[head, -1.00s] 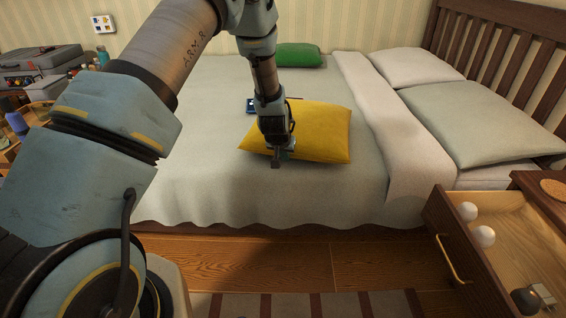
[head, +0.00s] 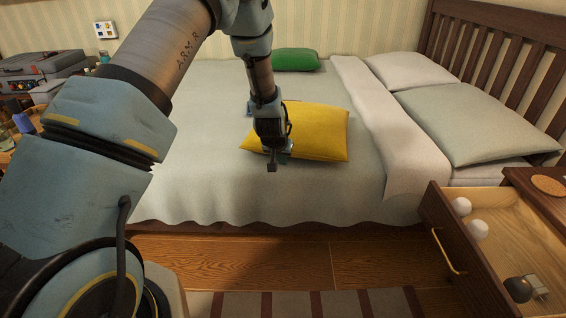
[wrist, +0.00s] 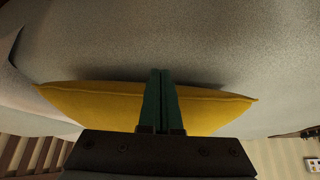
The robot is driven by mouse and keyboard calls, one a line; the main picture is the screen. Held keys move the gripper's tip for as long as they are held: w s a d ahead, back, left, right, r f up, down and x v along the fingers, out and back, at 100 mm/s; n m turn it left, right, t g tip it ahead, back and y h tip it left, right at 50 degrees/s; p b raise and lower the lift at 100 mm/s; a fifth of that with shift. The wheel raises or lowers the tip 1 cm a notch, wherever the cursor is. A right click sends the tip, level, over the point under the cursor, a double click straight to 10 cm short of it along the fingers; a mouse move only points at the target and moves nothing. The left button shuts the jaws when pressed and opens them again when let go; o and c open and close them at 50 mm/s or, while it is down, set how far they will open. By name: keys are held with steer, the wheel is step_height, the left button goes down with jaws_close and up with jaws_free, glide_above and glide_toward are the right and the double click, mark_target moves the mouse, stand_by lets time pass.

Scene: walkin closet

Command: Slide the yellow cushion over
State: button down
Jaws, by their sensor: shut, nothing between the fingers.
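The yellow cushion (head: 318,132) lies flat on the grey-green bedspread in the head view, right of my gripper (head: 273,163). My gripper points down at the cushion's near left part and covers some of it. In the wrist view the cushion (wrist: 98,103) spreads behind my two dark green fingers (wrist: 160,76). The fingers are together with nothing between them, and their tips reach past the cushion's edge over the bedspread. I cannot tell whether the fingers touch the cushion.
A green cushion (head: 296,60) lies at the bed's far side. A small blue object shows partly behind my arm. Pillows (head: 478,122) lie by the headboard at right. An open drawer (head: 448,245) juts out at the front right. The bedspread (head: 205,170) left of my gripper is clear.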

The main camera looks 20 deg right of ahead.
steer(key=v, duration=0.9)
